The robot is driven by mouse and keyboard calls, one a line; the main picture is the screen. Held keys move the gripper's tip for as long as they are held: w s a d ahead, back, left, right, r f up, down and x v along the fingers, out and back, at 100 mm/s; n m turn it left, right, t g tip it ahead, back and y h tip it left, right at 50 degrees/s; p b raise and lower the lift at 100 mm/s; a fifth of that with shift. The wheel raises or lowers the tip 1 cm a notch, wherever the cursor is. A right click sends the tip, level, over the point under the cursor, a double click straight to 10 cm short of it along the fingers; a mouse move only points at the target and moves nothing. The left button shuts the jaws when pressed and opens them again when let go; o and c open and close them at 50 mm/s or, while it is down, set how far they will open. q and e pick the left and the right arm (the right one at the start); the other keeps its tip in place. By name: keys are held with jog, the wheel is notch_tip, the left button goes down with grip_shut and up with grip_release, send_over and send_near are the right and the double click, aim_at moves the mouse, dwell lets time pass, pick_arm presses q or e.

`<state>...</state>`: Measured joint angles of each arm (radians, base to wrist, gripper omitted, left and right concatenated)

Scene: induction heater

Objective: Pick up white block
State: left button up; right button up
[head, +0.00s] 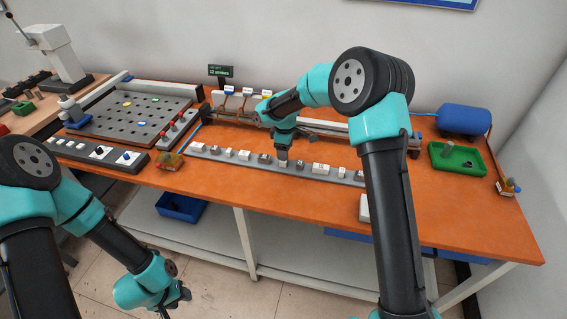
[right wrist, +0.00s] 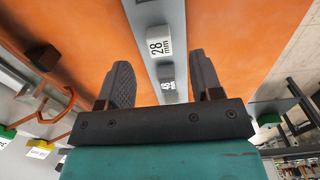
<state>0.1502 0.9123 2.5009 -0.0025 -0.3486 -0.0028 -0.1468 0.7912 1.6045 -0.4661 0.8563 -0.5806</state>
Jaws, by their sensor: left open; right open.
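Several white blocks, one of them a white block (head: 320,169), stand in a row with grey ones on a long grey rail (head: 205,157) on the orange table. My right gripper (head: 283,157) points down over the middle of this row, open. In the right wrist view, the right gripper's fingers (right wrist: 160,70) are spread on either side of the rail. A white block marked 28 mm (right wrist: 158,46) lies just past the fingertips, and a smaller marked white block (right wrist: 167,86) shows between the fingers. Neither is visibly gripped. My left gripper (head: 172,302) hangs open and empty in front of the table.
A perforated grey plate (head: 95,115) and a control strip (head: 75,152) are at the left. A green tray (head: 470,165) and a blue cylinder (head: 464,119) are at the right. A white box (head: 364,208) is partly hidden by my right arm. The front right tabletop is clear.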

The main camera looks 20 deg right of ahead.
jog(key=shift+f, duration=0.1)
jog(key=shift+w+f, duration=0.1)
jog(key=shift+f, duration=2.5)
jog(key=c, duration=1)
jog(key=shift+r, duration=0.1)
